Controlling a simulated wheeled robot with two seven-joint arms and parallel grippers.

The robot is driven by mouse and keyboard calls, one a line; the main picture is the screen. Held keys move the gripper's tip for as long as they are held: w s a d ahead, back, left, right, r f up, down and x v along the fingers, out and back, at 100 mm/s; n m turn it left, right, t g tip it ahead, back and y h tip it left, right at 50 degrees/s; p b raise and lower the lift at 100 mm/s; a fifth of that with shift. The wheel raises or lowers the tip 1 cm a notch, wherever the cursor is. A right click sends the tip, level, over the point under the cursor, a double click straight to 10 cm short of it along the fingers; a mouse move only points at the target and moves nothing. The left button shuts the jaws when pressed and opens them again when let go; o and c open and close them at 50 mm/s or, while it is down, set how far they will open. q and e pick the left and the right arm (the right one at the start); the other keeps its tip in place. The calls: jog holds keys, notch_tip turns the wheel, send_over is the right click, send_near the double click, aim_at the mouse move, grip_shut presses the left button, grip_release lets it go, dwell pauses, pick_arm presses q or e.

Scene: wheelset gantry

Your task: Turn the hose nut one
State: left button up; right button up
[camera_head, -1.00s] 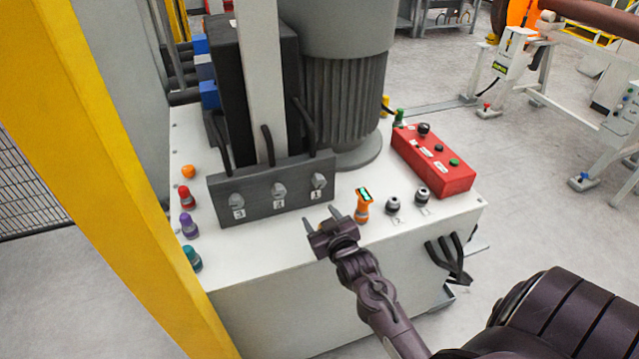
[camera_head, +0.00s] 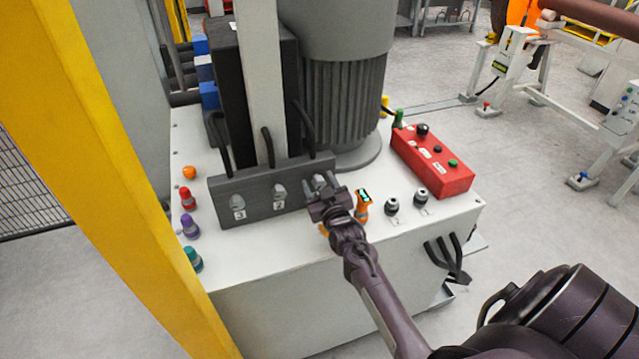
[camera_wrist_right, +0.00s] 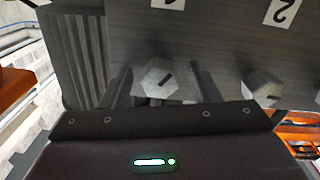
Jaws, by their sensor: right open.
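Hose nut one (camera_head: 319,181) is a grey hex nut at the right end of the dark manifold block (camera_head: 262,199), partly hidden behind my right gripper in the head view. My right gripper (camera_head: 325,193) is open in front of it. In the right wrist view, nut one (camera_wrist_right: 159,78) sits between the two open fingers (camera_wrist_right: 160,85), with gaps on both sides. I cannot tell how deep the fingers reach around it. Nut two (camera_head: 279,192) and nut three (camera_head: 237,202) are to its left, above their number labels. My left gripper is not in view.
An orange handheld tool (camera_head: 362,206) stands just right of my right gripper, with two grey fittings (camera_head: 392,205) beyond it. A red control box (camera_head: 432,160) lies farther right. Coloured caps (camera_head: 188,198) line the left side of the white cabinet top (camera_head: 290,240).

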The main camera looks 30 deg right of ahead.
jog(key=c, duration=1)
jog(key=m, duration=0.5)
jog(key=shift+m+p, duration=0.3)
jog(key=shift+p, duration=0.05)
jog(key=m, duration=0.6)
jog(key=shift+p, duration=0.4)
jog(key=shift+f, duration=0.1)
jog(key=o, duration=1)
